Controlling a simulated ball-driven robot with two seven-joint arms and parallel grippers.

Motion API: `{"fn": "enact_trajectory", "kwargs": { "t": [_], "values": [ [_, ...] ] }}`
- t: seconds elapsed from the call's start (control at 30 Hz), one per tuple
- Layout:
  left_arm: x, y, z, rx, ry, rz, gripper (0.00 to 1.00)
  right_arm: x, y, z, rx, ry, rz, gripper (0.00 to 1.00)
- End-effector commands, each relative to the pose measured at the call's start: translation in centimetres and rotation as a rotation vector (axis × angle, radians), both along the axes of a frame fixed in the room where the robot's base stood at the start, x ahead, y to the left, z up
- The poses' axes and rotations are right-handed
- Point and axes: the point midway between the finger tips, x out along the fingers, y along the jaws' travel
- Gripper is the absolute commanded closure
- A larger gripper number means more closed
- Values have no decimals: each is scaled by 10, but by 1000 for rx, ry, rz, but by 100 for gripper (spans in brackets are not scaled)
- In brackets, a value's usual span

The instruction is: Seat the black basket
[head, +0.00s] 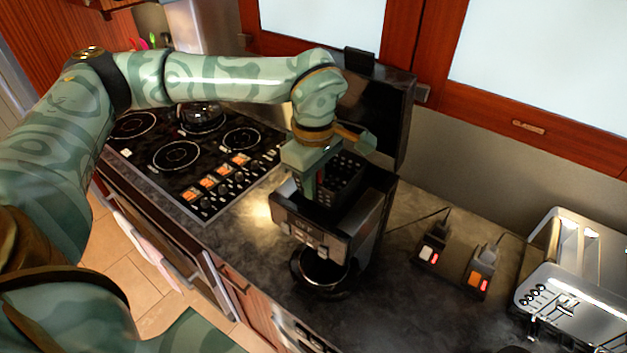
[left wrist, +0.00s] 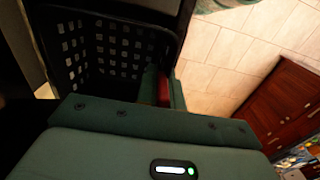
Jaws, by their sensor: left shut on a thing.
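My left gripper (head: 312,180) reaches down over the coffee machine (head: 318,228) and is shut on the black basket (head: 345,172). The basket is dark with a grid of small square holes and shows at the open top of the machine. I cannot tell how deep it sits there or whether it touches the machine. In the left wrist view the basket (left wrist: 98,45) fills the upper left, with one finger at its right wall. The machine's raised lid (head: 378,115) stands behind. A dark carafe (head: 325,268) is below its front. My right gripper is out of view.
A black stove (head: 178,155) with knobs lies left of the machine. Wooden cabinets hang behind.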

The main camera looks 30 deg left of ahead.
Motion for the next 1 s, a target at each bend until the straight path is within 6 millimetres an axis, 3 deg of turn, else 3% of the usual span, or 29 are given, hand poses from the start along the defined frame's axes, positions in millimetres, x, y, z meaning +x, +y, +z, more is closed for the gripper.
{"fn": "enact_trajectory", "kwargs": {
  "t": [1.0],
  "values": [
    [0,0,-26,0,0,0,100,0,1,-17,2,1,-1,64]
  ]
}}
